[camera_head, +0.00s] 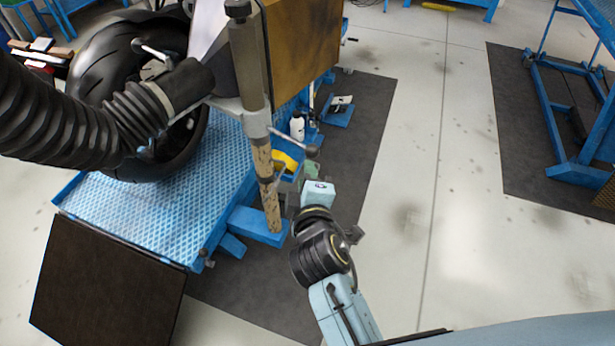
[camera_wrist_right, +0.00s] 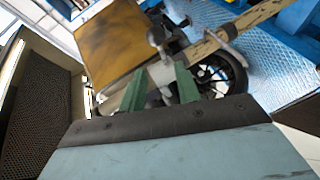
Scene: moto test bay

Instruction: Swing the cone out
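The black cone (camera_head: 186,84) sits at the end of a thick ribbed hose (camera_head: 60,120), in front of the motorcycle's tyre (camera_head: 100,75). A grey bracket seems to join it to an upright post (camera_head: 248,65). The post has a clamp with a small lever (camera_head: 295,142). My right gripper (camera_head: 308,178) is just right of the post, below the lever. In the right wrist view its green fingers (camera_wrist_right: 160,88) are apart, with grey clamp metal showing beyond and between them. I cannot tell whether they touch it. My left gripper is not in view.
The blue lift platform (camera_head: 165,215) holds the motorcycle, with a brown panel (camera_head: 305,40) behind the post. A dark ramp plate (camera_head: 105,285) lies at the front left. A white bottle (camera_head: 297,126) stands near the post. A blue stand (camera_head: 575,165) is far right; the floor between is clear.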

